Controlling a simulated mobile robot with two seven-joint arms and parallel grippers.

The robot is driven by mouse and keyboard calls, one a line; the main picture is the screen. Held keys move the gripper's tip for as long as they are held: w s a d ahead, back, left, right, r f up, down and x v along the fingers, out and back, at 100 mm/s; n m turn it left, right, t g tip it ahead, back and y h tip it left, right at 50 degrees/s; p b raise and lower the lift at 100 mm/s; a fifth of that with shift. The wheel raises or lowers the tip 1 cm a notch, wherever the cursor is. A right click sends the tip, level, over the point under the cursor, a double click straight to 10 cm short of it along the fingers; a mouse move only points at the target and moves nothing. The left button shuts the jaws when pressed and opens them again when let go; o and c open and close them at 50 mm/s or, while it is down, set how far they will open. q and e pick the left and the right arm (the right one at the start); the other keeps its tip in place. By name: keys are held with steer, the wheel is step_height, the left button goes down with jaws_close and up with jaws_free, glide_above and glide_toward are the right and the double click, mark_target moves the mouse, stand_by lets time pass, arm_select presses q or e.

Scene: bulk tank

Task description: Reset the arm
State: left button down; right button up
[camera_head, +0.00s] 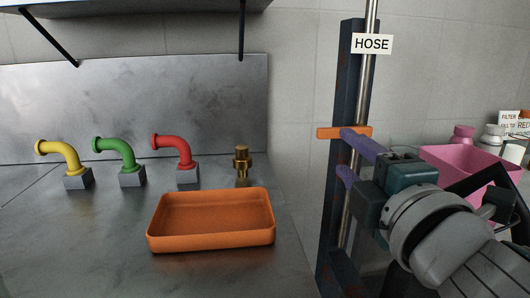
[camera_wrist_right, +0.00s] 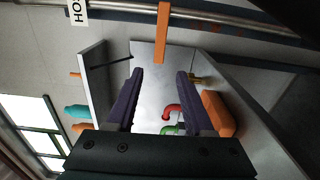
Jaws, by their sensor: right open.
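My right gripper (camera_head: 346,154) is at the right in the head view, with its purple fingers pointing left toward the dark post (camera_head: 350,80) and its metal pipe. The fingers are spread and nothing shows between them. In the wrist view my right gripper (camera_wrist_right: 160,75) also shows two separated purple fingers. An orange bar (camera_head: 326,132) crosses the post near the upper finger in the head view. In the wrist view the orange bar (camera_wrist_right: 162,35) lies beyond the fingertips. I cannot tell whether a finger touches it. My left gripper is in neither view.
A steel counter holds yellow (camera_head: 62,155), green (camera_head: 118,153) and red (camera_head: 176,152) elbow pipes, a brass fitting (camera_head: 241,162) and an orange tray (camera_head: 212,246). A HOSE sign (camera_head: 372,44) is on the post. A pink bin (camera_head: 450,156) stands behind my right arm. The front left counter is clear.

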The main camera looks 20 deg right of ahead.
steer(key=s+a+r+m+g+y+p, duration=0.25)
steer(key=s+m+g+p, duration=0.45)
steer(key=s+p, duration=0.35)
steer(key=s+a+r+m+g+y+p, duration=0.2)
steer(key=s+a+r+m+g+p, duration=0.15)
steer(key=s+m+g+p, duration=0.55)
steer(key=s+r+n+t+p, duration=0.2)
steer(key=s+r+p, duration=0.1)
steer(key=r+p, duration=3.1)
steer(key=shift+r+n+p, duration=0.3)
steer(key=shift+p, duration=0.35)
